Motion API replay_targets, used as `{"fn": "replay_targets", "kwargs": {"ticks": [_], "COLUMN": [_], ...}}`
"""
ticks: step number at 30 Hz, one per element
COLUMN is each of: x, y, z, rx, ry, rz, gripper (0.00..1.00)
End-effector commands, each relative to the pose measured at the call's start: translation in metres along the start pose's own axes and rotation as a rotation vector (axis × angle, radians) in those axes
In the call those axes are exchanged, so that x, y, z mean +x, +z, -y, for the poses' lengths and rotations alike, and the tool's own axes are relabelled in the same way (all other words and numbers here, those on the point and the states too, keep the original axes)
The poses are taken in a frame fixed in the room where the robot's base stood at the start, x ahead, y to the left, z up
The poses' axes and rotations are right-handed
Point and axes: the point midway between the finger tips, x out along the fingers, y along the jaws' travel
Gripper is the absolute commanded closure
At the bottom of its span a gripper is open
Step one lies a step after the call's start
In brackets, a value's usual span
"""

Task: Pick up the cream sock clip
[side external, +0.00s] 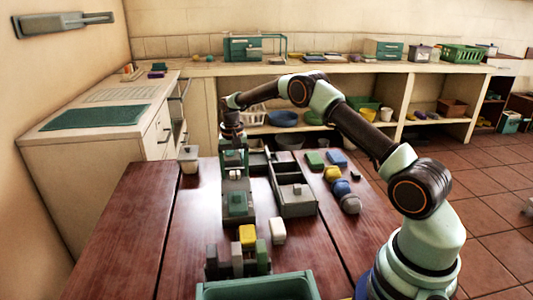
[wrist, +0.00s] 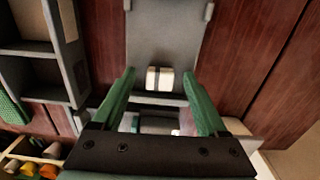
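A small cream clip (wrist: 160,78) with a dark band at one side lies on a grey tray (wrist: 165,30) in the wrist view. My gripper (wrist: 158,76) is open, with its two green fingers apart on either side of the clip in the picture. I see a gap between each finger and the clip; contact does not show. In the side external view my gripper (side external: 234,150) points down over the far end of the grey tray (side external: 238,190).
A grey divided box (side external: 293,190) stands right of the tray. A green block (side external: 237,203) is on the tray's near part. A white block (side external: 278,231), a yellow block (side external: 247,235) and a teal bin (side external: 255,288) are nearer. The table's left side is clear.

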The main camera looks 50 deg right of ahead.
Motion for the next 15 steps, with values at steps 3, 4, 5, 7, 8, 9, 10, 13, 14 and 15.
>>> {"fn": "replay_targets", "kwargs": {"ticks": [3, 4, 5, 7, 8, 9, 10, 13, 14, 15], "x": [-0.0004, -0.0004, -0.0004, -0.0005, -0.0005, -0.0006, -0.0006, -0.0008, -0.0012, -0.0021], "y": [0.0, -0.0001, -0.0001, -0.0001, -0.0001, -0.0001, -0.0001, -0.0001, -0.0001, -0.0002], "z": [0.0001, 0.0001, 0.0001, 0.0001, 0.0001, 0.0001, 0.0001, 0.0001, 0.0002, 0.0002], "rx": [0.0, 0.0, 0.0, 0.0, 0.0, 0.0, 0.0, 0.0, 0.0, 0.0], "ry": [0.0, 0.0, 0.0, 0.0, 0.0, 0.0, 0.0, 0.0, 0.0, 0.0], "rz": [0.0, 0.0, 0.0, 0.0, 0.0, 0.0, 0.0, 0.0, -0.001, -0.001], "gripper": [0.72, 0.84, 0.95, 1.0, 1.0, 1.0, 1.0, 1.0, 1.0, 1.0]}}
